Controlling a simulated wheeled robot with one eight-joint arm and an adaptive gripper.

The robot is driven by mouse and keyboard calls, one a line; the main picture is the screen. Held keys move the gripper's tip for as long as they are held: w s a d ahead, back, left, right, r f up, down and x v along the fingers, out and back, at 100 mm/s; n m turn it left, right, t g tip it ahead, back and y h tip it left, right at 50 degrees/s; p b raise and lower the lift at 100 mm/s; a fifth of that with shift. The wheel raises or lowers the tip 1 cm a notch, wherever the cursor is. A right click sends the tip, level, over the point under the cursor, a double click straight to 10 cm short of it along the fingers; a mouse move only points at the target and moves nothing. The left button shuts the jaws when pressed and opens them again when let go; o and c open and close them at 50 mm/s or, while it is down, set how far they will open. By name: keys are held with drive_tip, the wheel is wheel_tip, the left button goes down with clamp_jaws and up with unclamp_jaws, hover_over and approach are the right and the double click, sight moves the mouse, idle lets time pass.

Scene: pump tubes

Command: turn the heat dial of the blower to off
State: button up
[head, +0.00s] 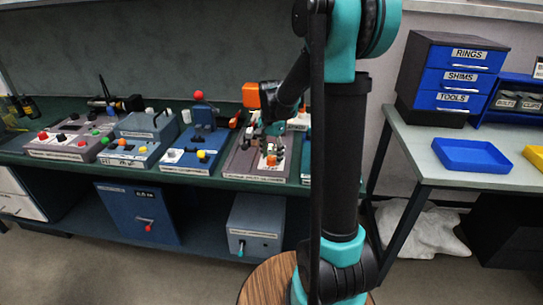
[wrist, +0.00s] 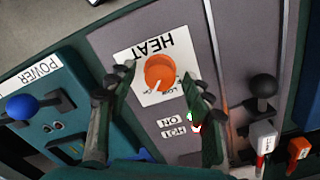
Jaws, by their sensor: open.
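The blower's heat dial (wrist: 159,72) is a round orange knob on a white plate marked HEAT, seen upside down in the wrist view. A white pointer line on the dial points toward the bottom of that picture, near small lettering partly covered by the dial. My gripper (wrist: 158,76) is open, with one finger on each side of the dial. I cannot tell whether either finger touches it. In the head view my gripper (head: 272,130) is over the grey blower panel (head: 238,165) on the bench, and hides part of it.
Small ON and HOT labels sit below the dial in the wrist view, beside my right-hand finger. A blue-knobbed lever (wrist: 22,107) stands on the POWER panel at left. A black-knobbed lever (wrist: 262,86) stands at right. Several other control boxes line the bench.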

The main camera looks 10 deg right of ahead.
drive_tip(key=c, duration=1.2)
drive_tip(key=shift+o, duration=0.2)
drive_tip(key=shift+n, duration=0.3)
drive_tip(key=n, duration=0.8)
drive_tip(key=shift+n, duration=0.4)
drive_tip(key=n, duration=0.4)
drive_tip(key=shift+n, duration=2.2)
